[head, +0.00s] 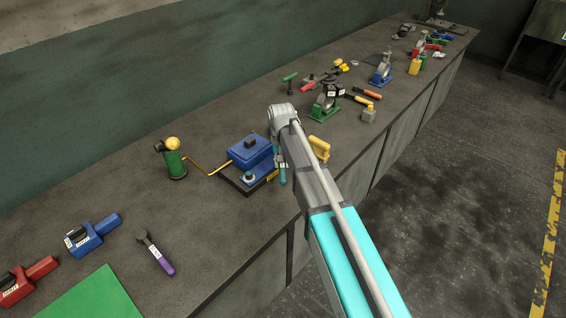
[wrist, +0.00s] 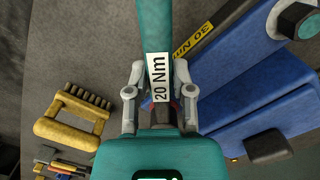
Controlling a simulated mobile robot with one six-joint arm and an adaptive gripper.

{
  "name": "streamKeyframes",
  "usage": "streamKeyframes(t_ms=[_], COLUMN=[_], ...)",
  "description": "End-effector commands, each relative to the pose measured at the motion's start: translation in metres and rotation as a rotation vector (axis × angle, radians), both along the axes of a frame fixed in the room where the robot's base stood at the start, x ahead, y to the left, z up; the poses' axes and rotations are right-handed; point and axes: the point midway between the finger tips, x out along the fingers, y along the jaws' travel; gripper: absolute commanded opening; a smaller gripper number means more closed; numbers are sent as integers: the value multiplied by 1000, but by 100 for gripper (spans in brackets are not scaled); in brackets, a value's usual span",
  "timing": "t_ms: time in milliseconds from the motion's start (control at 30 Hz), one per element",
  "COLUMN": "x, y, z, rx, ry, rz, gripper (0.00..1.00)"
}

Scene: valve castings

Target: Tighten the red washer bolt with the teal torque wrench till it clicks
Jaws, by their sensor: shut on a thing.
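The teal torque wrench (wrist: 155,25) has a white "20 Nm" label and runs up the middle of the wrist view. My gripper (wrist: 160,95) is shut on it, one finger on each side of the label. In the head view the wrench (head: 282,175) shows as a small teal piece beside the blue valve casting (head: 250,151). The casting's blue body (wrist: 260,115) lies right of the wrench in the wrist view. I cannot make out the red washer bolt; a tiny red patch shows behind the wrench.
A yellow-handled brush (wrist: 68,125) lies left of the wrench. A green cylinder with a yellow knob (head: 175,162) stands left of the casting. A purple-handled wrench (head: 155,254), blue tool (head: 92,236) and red tool (head: 25,281) lie nearer on the bench. Bare bench separates them.

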Motion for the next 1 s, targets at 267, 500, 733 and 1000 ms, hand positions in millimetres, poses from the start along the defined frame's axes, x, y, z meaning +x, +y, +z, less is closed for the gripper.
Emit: streamKeyframes(t_ms=[267,500,733,1000], x=[0,-1,-1,-1], y=[13,13,11,12], z=[-2,-2,-2,1], rx=[0,-1,-2,-2], ry=[2,2,2,2], rz=[-164,-171,-152,-152], gripper=[0,0,0,0])
